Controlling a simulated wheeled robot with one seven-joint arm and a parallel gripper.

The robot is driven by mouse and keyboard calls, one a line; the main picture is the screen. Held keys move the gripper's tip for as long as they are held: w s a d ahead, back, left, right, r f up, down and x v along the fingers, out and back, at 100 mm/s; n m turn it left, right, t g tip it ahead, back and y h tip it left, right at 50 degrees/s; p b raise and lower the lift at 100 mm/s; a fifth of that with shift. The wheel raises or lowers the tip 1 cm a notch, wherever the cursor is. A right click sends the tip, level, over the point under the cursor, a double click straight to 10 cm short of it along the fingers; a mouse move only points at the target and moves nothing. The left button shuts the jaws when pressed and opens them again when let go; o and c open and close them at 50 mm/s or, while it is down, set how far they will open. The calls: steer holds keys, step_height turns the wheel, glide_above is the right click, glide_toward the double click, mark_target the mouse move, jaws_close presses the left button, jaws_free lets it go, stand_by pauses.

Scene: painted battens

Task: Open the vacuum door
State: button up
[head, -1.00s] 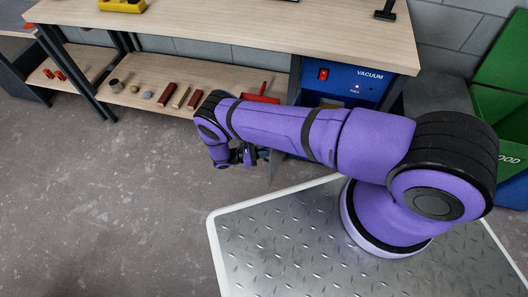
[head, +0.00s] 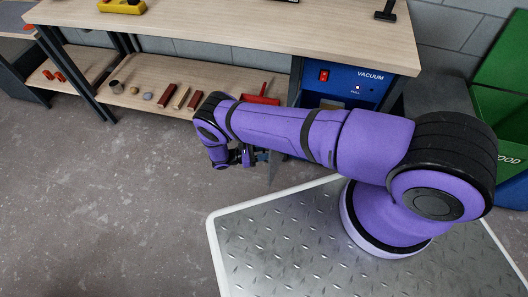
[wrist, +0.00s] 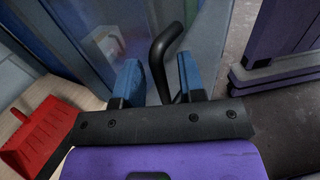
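The blue vacuum cabinet (head: 345,84) stands under the right end of the workbench, with a red switch (head: 323,75) and a small lit lamp. A grey-blue door panel (head: 275,166) juts out from its front, mostly hidden behind my arm; it seems to stand partly open. In the wrist view, the black curved door handle (wrist: 158,62) rises between the two blue fingertips of my gripper (wrist: 160,82). The fingers are apart, one on each side of the handle, with gaps visible. In the head view my gripper (head: 246,155) is low in front of the cabinet.
A green bin (head: 500,115) stands at the right. The floor left of my base is clear.

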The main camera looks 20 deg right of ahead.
steer(key=w+a, duration=0.1)
steer(key=a, duration=0.9)
steer(key=shift+w+a, duration=0.15)
